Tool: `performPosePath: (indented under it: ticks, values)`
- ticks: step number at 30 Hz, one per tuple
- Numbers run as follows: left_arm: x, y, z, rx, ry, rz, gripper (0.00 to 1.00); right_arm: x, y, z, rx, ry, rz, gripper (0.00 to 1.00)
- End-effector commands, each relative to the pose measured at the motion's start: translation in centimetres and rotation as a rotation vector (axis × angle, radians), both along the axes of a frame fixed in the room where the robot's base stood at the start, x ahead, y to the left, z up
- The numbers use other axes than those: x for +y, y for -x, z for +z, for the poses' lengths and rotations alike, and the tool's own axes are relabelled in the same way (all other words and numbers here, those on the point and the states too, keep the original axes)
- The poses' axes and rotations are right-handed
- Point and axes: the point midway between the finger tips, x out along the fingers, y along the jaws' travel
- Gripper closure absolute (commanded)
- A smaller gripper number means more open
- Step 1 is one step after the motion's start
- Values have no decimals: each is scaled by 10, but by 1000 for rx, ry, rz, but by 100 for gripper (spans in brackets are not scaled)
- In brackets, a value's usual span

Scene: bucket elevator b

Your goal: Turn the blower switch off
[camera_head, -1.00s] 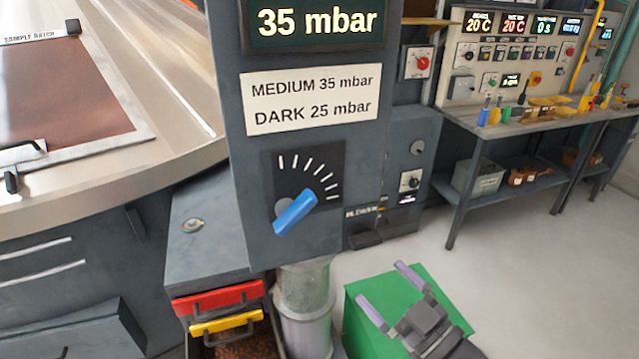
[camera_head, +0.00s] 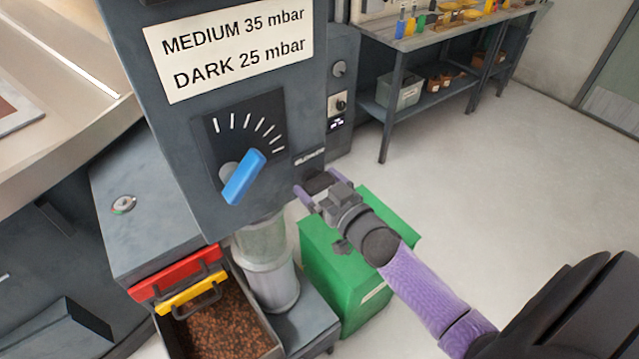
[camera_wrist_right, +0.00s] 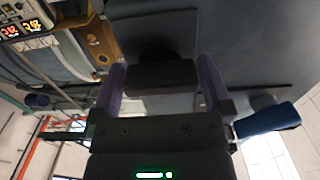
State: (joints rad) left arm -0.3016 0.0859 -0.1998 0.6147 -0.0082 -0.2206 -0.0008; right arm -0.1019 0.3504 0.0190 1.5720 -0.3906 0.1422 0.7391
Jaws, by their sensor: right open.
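The blower switch (camera_head: 318,181) is a small dark part below the "BLOWER" label (camera_head: 310,156), on the lower right of the grey control panel (camera_head: 285,120). My right gripper (camera_head: 316,186) is in front of it, with its purple fingers apart. In the right wrist view, a black block (camera_wrist_right: 160,77), which looks like the switch, lies between the spread fingers of the right gripper (camera_wrist_right: 162,64). I cannot tell whether the fingers touch it. The gripper's body partly hides the switch in the head view. My left gripper is not in view.
A blue dial handle (camera_head: 244,177) is on the panel left of the gripper and shows near it in the wrist view (camera_wrist_right: 268,120). A green box (camera_head: 345,265) stands below my right arm. A bin of beans (camera_head: 218,325) is at lower left. Open floor lies right.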

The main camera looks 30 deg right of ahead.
Motion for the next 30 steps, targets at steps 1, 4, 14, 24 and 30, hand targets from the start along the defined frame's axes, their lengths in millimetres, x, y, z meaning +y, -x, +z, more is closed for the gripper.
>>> performPosePath:
  ticks: [1, 4, 14, 24, 30]
  values:
    - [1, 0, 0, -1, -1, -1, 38, 0, -1, 0, 0, 0, 0, 0]
    - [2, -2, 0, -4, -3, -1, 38, 0, -1, 0, -1, 0, 1, 0]
    - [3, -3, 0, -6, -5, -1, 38, 0, -1, 0, -1, 1, 1, 51]
    - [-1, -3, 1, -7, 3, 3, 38, 0, -1, 1, -4, 32, 1, 68]
    - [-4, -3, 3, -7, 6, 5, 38, 0, -1, 1, -13, 139, -1, 68]
